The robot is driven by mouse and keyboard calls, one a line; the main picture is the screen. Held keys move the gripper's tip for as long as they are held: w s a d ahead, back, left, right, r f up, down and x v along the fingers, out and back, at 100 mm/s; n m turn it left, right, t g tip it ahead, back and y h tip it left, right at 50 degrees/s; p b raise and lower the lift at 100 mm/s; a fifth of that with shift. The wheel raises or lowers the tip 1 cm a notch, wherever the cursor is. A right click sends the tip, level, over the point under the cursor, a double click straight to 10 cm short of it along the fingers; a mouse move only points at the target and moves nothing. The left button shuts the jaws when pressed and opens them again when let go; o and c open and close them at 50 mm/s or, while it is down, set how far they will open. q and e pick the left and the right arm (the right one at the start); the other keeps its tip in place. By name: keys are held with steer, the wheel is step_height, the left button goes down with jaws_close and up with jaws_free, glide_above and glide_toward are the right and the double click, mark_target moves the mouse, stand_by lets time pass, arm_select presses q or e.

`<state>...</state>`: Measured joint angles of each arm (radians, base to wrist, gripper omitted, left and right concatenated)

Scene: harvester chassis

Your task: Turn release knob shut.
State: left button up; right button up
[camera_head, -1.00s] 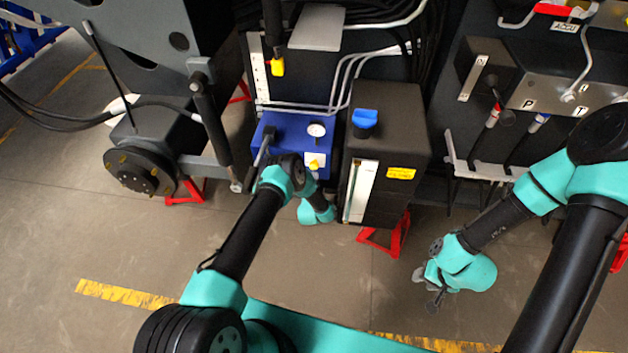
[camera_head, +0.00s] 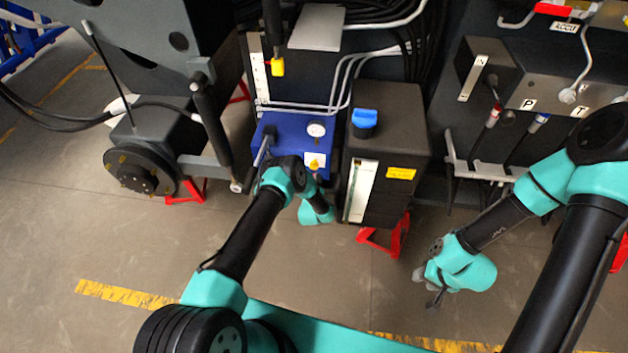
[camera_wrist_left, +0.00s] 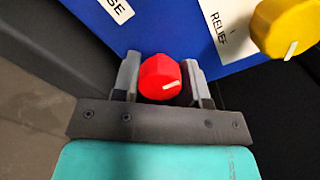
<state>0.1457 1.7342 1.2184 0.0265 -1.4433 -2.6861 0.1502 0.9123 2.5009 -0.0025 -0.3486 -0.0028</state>
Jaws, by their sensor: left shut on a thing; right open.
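The red knob (camera_wrist_left: 160,78) with a white pointer line sits on the blue box (camera_wrist_left: 175,25), next to a white label of which only "SE" is readable. My left gripper (camera_wrist_left: 160,82) is shut on this knob, one finger on each side of it. The pointer aims to the right and slightly up in the left wrist view. In the head view my left wrist hides the red knob, in front of the blue box (camera_head: 290,125). My right gripper (camera_head: 437,298) is open and empty above the floor, far from the box.
A yellow knob (camera_wrist_left: 288,28) beside a "RELIEF" label is close on the right in the left wrist view. A gauge (camera_head: 316,129) is on the box top. A black tank (camera_head: 385,130) with a blue cap stands close on the right. A lever (camera_head: 265,145) rises at the left.

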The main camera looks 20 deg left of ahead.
arm_select(q)
steer(key=shift+m, duration=0.3)
steer(key=o, duration=0.9)
steer(key=s+d, duration=0.1)
steer(key=s, duration=0.4)
steer(key=s+d, duration=0.1)
steer(key=s, duration=0.5)
steer(key=s+d, duration=0.1)
steer(key=s, duration=0.5)
steer(key=shift+d, duration=0.1)
steer(key=shift+r, duration=0.1)
